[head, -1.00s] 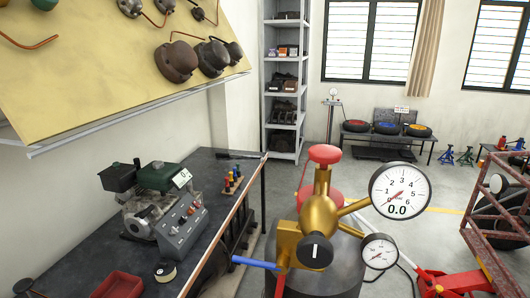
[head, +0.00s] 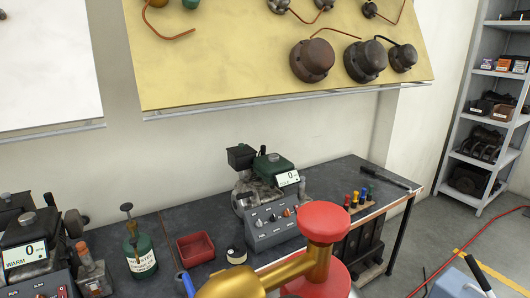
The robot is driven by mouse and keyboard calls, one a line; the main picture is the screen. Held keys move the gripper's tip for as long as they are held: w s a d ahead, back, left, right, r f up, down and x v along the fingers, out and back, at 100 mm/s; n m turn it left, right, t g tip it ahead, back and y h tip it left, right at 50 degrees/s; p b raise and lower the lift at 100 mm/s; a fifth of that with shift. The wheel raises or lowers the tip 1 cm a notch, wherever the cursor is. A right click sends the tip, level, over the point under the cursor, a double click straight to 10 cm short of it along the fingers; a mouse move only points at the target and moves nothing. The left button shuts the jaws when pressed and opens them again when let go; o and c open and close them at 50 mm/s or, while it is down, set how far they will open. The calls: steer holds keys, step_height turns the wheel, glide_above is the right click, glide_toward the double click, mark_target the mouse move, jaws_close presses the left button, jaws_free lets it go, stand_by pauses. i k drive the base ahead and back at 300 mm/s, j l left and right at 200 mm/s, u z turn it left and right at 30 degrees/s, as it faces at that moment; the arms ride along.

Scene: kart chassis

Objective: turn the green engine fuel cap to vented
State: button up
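The green engine (head: 274,170) stands on the dark workbench, mid picture in the head view. It has a green tank on top, a dark box to its left and a white display reading 0 at the front. A small dark knob that looks like the fuel cap (head: 262,150) shows at the top of the tank. It is too small to tell its setting. A grey switch panel (head: 270,229) stands in front of the engine. My gripper is not in view.
A red tray (head: 195,248), a green bottle (head: 140,255) and a second engine (head: 28,240) with a WARM display stand left on the bench. A yellow board (head: 230,65) hangs above. Floor shows at right.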

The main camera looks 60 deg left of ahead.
mark_target(273, 157)
steer(key=i+j+u, duration=0.15)
steer(key=i+u, duration=0.6)
steer(key=i+l+u, duration=0.15)
steer(key=i+u, duration=0.25)
steer(key=i+l+u, duration=0.25)
steer(key=i+u, duration=0.15)
steer(key=i, duration=0.1)
